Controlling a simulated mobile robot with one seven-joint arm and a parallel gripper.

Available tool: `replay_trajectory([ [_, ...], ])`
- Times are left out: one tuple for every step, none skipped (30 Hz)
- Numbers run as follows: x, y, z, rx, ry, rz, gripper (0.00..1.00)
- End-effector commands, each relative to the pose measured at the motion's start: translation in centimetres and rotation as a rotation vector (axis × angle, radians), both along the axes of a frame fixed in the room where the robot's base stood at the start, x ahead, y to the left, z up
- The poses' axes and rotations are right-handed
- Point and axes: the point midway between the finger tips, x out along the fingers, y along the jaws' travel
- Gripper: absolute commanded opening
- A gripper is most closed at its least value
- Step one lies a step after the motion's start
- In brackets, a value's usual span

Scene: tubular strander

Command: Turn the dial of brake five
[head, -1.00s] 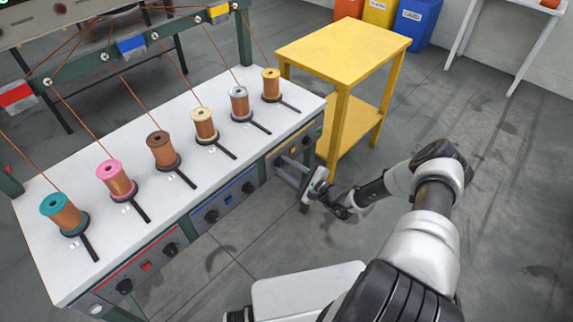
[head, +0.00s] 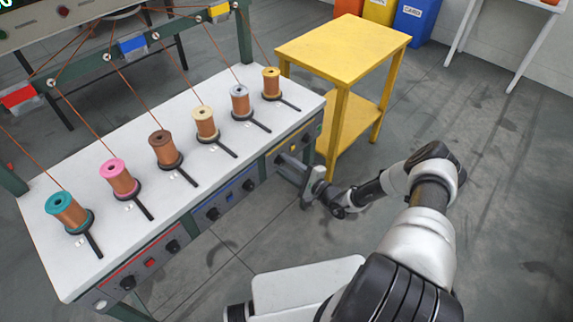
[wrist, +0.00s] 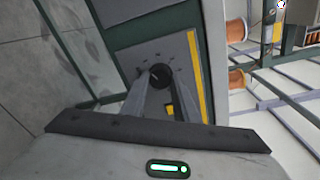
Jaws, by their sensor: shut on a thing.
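A dark round dial (wrist: 160,73) with small marks around it sits on the grey front panel (wrist: 140,50) with a yellow stripe, in the wrist view. My gripper (wrist: 162,82) has its two fingers on either side of this dial and is shut on it. In the head view my gripper (head: 284,160) reaches the yellow-marked section (head: 277,153) at the right end of the bench front. The fingers and arm hide the dial there. No number is readable on the panel.
The white bench top (head: 160,225) carries several copper spools with black levers. Other dials (head: 172,246) sit along its front. A yellow side table (head: 345,50) stands close behind my gripper. The floor (head: 235,260) before the bench is mostly clear.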

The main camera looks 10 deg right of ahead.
Motion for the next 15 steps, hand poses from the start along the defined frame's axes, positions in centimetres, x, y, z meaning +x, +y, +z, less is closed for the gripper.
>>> replay_trajectory([
  [-0.06, -0.01, -0.04, -0.002, -0.001, 0.001, 0.05],
  [-0.06, -0.01, -0.04, -0.002, -0.001, 0.001, 0.05],
  [-0.06, -0.01, -0.05, -0.002, 0.0, 0.002, 0.05],
  [-0.06, -0.01, -0.05, -0.002, 0.0, 0.002, 0.05],
  [-0.06, -0.01, -0.05, -0.002, 0.0, 0.002, 0.29],
  [-0.06, -0.01, -0.05, -0.002, 0.0, 0.002, 0.36],
  [-0.05, -0.01, -0.04, -0.001, 0.001, 0.002, 0.41],
  [-0.05, -0.01, -0.04, -0.001, 0.001, 0.002, 0.46],
  [-0.05, -0.01, -0.04, -0.001, 0.0, 0.001, 0.46],
  [-0.04, 0.0, -0.03, -0.001, 0.0, 0.001, 0.46],
  [-0.04, 0.0, -0.03, -0.001, 0.0, 0.0, 0.46],
  [-0.04, 0.0, -0.03, 0.0, 0.001, 0.0, 0.46],
  [-0.03, 0.0, -0.03, 0.0, 0.001, 0.0, 0.46],
  [-0.03, 0.0, -0.03, 0.0, 0.001, 0.0, 0.46],
  [-0.03, 0.0, -0.03, 0.0, 0.001, 0.0, 0.46],
])
